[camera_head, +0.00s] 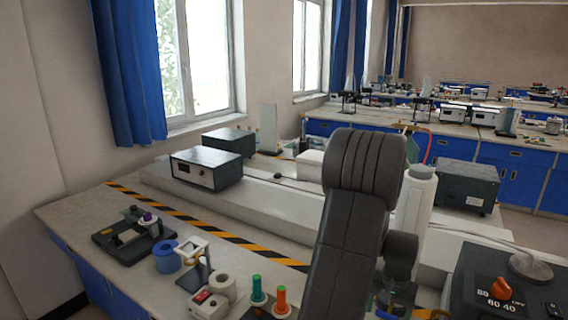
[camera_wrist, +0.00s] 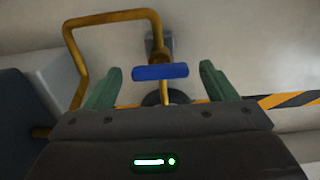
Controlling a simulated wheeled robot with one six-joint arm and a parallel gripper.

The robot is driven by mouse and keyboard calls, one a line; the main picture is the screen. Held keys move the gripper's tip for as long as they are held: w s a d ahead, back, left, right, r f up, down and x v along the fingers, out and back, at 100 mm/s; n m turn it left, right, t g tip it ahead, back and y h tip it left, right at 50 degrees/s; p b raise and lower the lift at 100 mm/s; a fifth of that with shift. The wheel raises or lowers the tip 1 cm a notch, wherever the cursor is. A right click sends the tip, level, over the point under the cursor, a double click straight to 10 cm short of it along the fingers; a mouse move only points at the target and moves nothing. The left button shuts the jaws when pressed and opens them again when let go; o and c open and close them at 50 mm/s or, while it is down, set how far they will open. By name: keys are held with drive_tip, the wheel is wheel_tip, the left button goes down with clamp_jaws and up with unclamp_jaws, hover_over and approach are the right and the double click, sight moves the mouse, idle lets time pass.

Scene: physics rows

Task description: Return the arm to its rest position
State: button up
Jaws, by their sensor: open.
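My gripper (camera_wrist: 160,84) shows in the wrist view with its two green fingers spread apart. A blue bar (camera_wrist: 160,72) on a thin brass post shows between and beyond the fingertips. I cannot tell whether the fingers touch it, but a gap shows on each side. A bent brass tube frame (camera_wrist: 72,50) rises on the left of that view. In the head view my dark grey arm stands raised over the bench, right of centre.
The bench (camera_head: 75,208) holds a black apparatus (camera_head: 133,235), a blue ring (camera_head: 166,257), spools (camera_head: 280,300) and a meter box (camera_head: 206,168). A white bottle (camera_head: 415,200) stands close right of my arm. A black box with an orange knob (camera_head: 501,288) is at lower right.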

drive_tip(key=shift+r, duration=0.15)
wheel_tip(320, 180, up, 13)
drive_tip(key=b, duration=0.1)
wheel_tip(320, 180, down, 13)
drive_tip(key=shift+f+p, duration=0.2)
drive_tip(key=shift+p, duration=0.4)
drive_tip(key=shift+r+n, duration=0.1)
drive_tip(key=shift+n, duration=0.3)
drive_tip(key=n+p, duration=0.2)
drive_tip(key=n, duration=0.2)
drive_tip(key=n+p, duration=0.2)
drive_tip(key=n, duration=0.2)
drive_tip(key=shift+r+n+p, duration=0.1)
drive_tip(key=shift+n+p, duration=0.2)
wheel_tip(320, 180, up, 11)
drive_tip(key=b, duration=0.1)
drive_tip(key=shift+f+b, duration=0.2)
drive_tip(key=shift+b, duration=0.2)
